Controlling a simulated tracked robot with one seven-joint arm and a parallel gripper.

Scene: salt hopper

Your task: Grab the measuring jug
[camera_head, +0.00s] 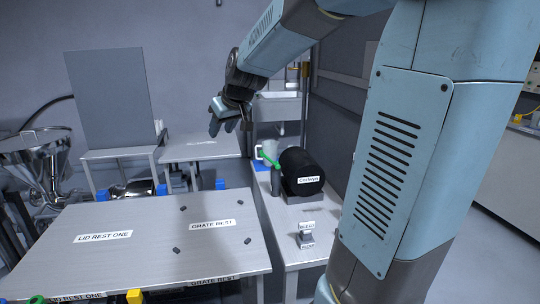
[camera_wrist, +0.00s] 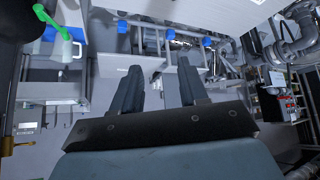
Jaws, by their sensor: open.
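The pale, translucent measuring jug (camera_head: 271,146) stands on the side bench beside a black drum, partly hidden by a green piece in front of it. In the wrist view a pale vessel (camera_wrist: 66,48), which looks like the jug, is at the upper left, below a green lever-like piece (camera_wrist: 50,20). My gripper (camera_head: 222,128) hangs in the air to the left of the jug and above the benches. Its two fingers (camera_wrist: 158,68) are apart with nothing between them. The jug is outside the fingers, off to their left in the wrist view.
The black drum (camera_head: 303,172) lies on the narrow bench (camera_head: 283,215), close right of the jug. A small labelled fixture (camera_head: 306,238) stands nearer. The table (camera_head: 130,250) at left carries rest labels and small pegs. A sink (camera_head: 278,112) is behind. Open floor lies right.

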